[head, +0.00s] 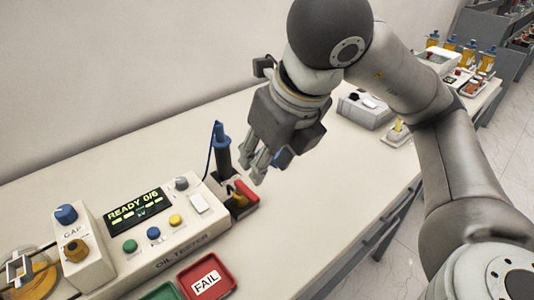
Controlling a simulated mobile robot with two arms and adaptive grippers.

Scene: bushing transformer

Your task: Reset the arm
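My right arm comes in from the right and crosses the upper middle of the head view. My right gripper (252,168) hangs above the bench, pointing down and left, beside the blue-topped black probe (222,148). Its two grey fingers show a gap between them, and I see nothing held in it. A small blue part shows behind the fingers; I cannot tell what it belongs to.
The oil tester (155,228) reads "READY 0/6". A red FAIL tray (207,276) and a green tray (162,292) lie in front. A red-handled part (244,193) sits beside the probe. A grey box (365,110) and several amber bottles (468,52) stand farther right.

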